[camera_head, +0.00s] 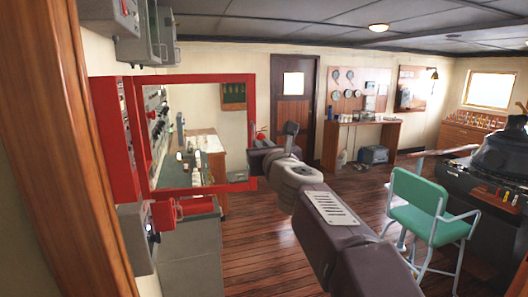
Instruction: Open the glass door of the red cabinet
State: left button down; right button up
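The red cabinet (113,140) is on the wall at the left. Its red-framed glass door (251,105) stands swung wide open, out from the wall and nearly face-on to me. The room shows through its clear pane. My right gripper (268,146) is at the door's free right edge, about halfway up, close to a small red part there. I cannot tell whether it touches the door, or whether its fingers are open or shut. My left gripper is not in view.
Grey boxes (140,35) hang above the cabinet, and a grey cabinet (190,255) stands below. A green chair (418,207) and a dark console (480,190) are at the right. A wooden post (65,150) fills the near left. Wooden floor (255,255) is clear between.

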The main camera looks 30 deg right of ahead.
jog(key=s+d+f+n+g+h, duration=0.1)
jog(key=d+n, duration=0.1)
jog(key=n, duration=0.1)
jog(key=s+d+f+n+g+h, duration=0.1)
jog(key=d+f+n+h, duration=0.1)
jog(key=n, duration=0.1)
jog(key=s+d+f+n+h, duration=0.1)
jog(key=d+n, duration=0.1)
jog(key=n, duration=0.1)
jog(key=shift+s+f+n+g+h, duration=0.2)
jog(key=shift+s+n+g+h, duration=0.1)
jog(key=shift+g, duration=0.1)
grip_shut()
jog(key=w+a+f+n+t+y+b, duration=0.1)
jog(key=a+f+n+y, duration=0.15)
jog(key=f+n, duration=0.8)
jog(key=w+a+f+n+t+y+b, duration=0.1)
jog(key=a+f+n+t+y, duration=0.3)
jog(key=n, duration=1.1)
jog(key=w+d+g+h+p, duration=0.2)
jog(key=w+d+p, duration=0.3)
jog(key=w, duration=0.8)
jog(key=shift+d+f, duration=0.35)
jog(key=shift+d, duration=0.15)
jog(key=shift+w+h, duration=0.1)
jog(key=shift+h, duration=0.15)
